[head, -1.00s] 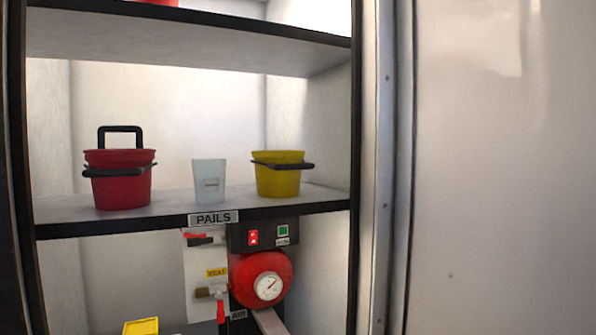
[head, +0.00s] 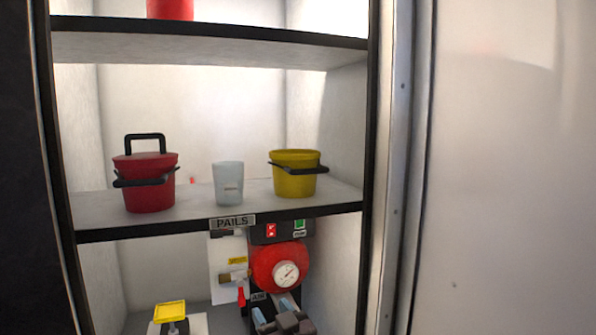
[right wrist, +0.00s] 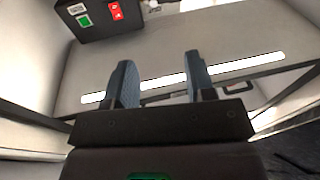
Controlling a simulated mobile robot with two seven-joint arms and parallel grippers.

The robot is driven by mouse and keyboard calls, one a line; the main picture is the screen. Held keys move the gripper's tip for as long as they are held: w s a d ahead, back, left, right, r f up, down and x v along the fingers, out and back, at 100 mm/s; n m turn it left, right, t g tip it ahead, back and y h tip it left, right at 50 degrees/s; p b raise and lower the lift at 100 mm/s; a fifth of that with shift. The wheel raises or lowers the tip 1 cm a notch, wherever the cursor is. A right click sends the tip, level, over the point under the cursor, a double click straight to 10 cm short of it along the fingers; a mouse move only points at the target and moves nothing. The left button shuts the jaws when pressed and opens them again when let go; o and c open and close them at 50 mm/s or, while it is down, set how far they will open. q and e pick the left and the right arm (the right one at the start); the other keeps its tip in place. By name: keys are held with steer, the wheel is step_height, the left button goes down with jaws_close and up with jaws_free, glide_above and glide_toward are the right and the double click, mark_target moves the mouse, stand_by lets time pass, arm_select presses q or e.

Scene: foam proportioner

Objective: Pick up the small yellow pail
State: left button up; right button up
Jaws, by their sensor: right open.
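The small yellow pail (head: 294,178) stands upright on the PAILS shelf (head: 110,212), right of the white cup, with its black handle lowered across its front. My right gripper (head: 273,308) shows at the bottom of the head view, below that shelf and in front of the red gauge unit. It is apart from the pail. In the right wrist view its two blue-grey fingers (right wrist: 160,78) are spread with nothing between them. The pail cannot be made out in that view. My left gripper is not in view.
A red pail (head: 148,186) with a black handle and a white cup (head: 229,185) share the shelf. The red gauge unit (head: 272,262) and a switch box (head: 290,231) sit below it. A cabinet post (head: 385,200) rises on the right. An upper shelf (head: 200,35) is overhead.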

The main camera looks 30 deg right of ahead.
steer(key=d+r+m+h+p, duration=0.1)
steer(key=r+m+h, duration=0.15)
steer(key=r, duration=0.65)
steer(key=w+d+r+m+t+h+p, duration=0.15)
steer(key=r+m, duration=0.25)
steer(key=r, duration=0.4)
steer(key=d+r+m+h+p, duration=0.1)
steer(key=r+m+h+p, duration=0.15)
steer(key=r, duration=0.65)
steer(key=s+d+m+g+h, duration=0.3)
steer(key=s+d+m+g, duration=0.1)
steer(key=m, duration=1)
steer(key=d+g, duration=0.1)
steer(key=d, duration=0.1)
steer(key=shift+d+g, duration=0.35)
steer(key=shift+h, duration=0.25)
